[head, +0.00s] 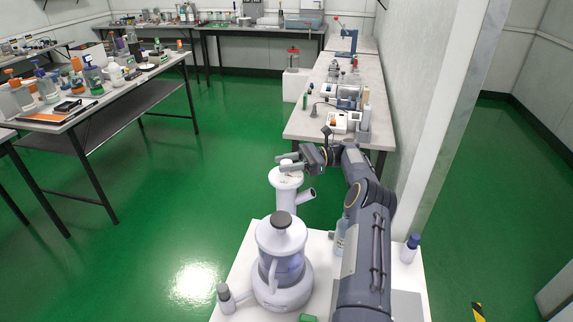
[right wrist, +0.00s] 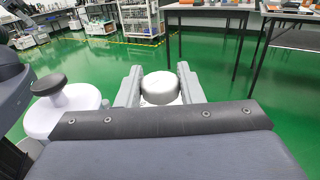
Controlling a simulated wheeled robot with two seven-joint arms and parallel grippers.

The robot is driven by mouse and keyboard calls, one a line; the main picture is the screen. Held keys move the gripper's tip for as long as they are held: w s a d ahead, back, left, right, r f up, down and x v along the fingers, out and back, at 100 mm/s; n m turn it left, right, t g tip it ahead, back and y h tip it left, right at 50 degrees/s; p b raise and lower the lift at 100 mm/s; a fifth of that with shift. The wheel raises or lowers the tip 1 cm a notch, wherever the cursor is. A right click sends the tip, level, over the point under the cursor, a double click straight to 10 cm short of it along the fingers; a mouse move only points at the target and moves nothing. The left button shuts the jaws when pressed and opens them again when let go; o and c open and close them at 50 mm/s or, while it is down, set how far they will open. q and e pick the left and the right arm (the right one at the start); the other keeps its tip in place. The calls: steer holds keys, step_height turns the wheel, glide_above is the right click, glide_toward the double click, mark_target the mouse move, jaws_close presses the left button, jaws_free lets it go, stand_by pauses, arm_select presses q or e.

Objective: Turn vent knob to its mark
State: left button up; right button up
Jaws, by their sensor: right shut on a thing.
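The vent knob looks like a pale round cap (right wrist: 160,88) between my fingers in the right wrist view. It sits on top of a white upright column (head: 285,195) with a short side port. My right gripper (head: 290,164) is shut on this knob, one finger on each side. The fingers hide most of the knob in the head view. I cannot make out the mark or which way the knob points. A white vessel with a clear middle (head: 282,255) and a dark top knob (head: 281,220) stands in front of the column. My left gripper is not in view.
The white stand top (head: 240,270) also holds a small grey-capped bottle (head: 226,298) at left and a blue-capped bottle (head: 410,248) at right. A bench with instruments (head: 310,112) stands behind. Green floor (head: 180,220) is clear to the left.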

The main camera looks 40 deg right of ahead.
stand_by(0.4)
steer(key=o, duration=0.9)
steer(key=shift+o, duration=0.2)
